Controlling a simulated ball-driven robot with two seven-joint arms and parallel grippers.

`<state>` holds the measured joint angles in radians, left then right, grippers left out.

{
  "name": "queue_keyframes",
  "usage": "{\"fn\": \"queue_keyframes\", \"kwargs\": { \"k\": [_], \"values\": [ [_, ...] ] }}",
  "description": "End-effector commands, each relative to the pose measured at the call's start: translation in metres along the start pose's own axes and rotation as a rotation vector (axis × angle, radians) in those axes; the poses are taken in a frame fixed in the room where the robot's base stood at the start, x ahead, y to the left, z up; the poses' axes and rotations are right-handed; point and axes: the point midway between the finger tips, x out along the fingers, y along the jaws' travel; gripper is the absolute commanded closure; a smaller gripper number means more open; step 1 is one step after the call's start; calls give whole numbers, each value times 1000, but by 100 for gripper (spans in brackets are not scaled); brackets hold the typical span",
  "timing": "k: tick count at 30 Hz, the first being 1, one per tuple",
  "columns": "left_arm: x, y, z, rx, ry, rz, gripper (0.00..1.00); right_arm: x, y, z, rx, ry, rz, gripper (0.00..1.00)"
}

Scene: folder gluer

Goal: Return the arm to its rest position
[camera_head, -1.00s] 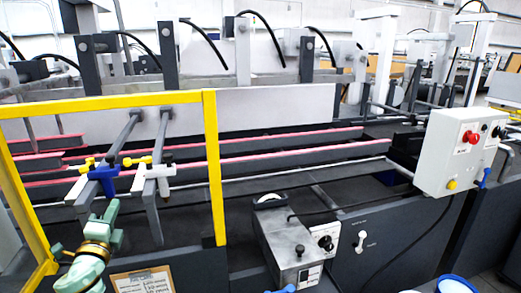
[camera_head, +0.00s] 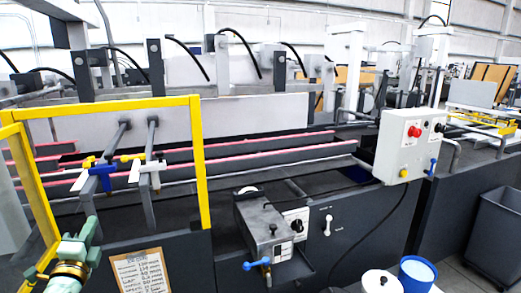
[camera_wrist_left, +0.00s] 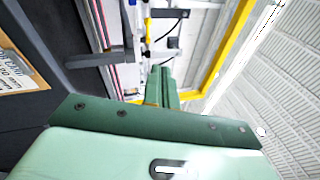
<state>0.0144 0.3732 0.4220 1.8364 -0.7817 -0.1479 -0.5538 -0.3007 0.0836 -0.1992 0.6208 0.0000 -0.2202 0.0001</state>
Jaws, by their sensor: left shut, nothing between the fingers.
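My left gripper (camera_head: 88,224) is at the lower left of the head view, a pale green hand on a brass-coloured wrist. Its fingers point up and are together with nothing between them. It is in front of the folder gluer, below the blue clamp (camera_head: 100,179) and the white clamp (camera_head: 147,176) in the picture, with a visible gap. In the left wrist view the closed fingers (camera_wrist_left: 161,76) stick out beyond the green palm. My right gripper is in neither view.
A yellow guard frame (camera_head: 201,165) stands close to my left arm. A clipboard (camera_head: 140,272) hangs on the machine's dark front. A grey motor box (camera_head: 268,232), a white control box (camera_head: 405,145), a blue-rimmed container (camera_head: 417,272) and a dark bin (camera_head: 500,235) are to the right.

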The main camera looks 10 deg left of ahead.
Motion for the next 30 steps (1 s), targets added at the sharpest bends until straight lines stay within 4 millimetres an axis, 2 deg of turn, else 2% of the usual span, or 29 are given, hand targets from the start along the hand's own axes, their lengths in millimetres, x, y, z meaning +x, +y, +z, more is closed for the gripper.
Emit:
{"fn": "queue_keyframes", "kwargs": {
  "k": [8, 11, 16, 20, 23, 24, 26, 27, 29, 30],
  "values": [
    [-4, 50, -4, -192, -7, 114, 100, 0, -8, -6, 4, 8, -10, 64],
    [-9, 76, -10, -259, -9, 172, 100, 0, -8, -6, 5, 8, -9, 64],
    [-29, 134, -26, -393, -19, 309, 100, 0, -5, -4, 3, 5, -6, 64],
    [-60, 191, -45, -506, -39, 448, 100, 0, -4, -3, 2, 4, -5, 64],
    [-100, 246, -64, -606, -72, 595, 100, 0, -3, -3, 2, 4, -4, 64],
    [-123, 270, -73, -647, -91, 665, 100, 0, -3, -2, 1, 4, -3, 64],
    [-162, 306, -86, -707, -127, 776, 100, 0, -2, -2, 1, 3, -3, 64],
    [-191, 328, -95, -742, -154, 848, 100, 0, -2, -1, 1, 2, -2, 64],
    [-237, 358, -107, -788, -200, 958, 100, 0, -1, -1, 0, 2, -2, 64],
    [-269, 375, -113, -813, -233, 1028, 100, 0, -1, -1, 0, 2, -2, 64]
  ]
}}
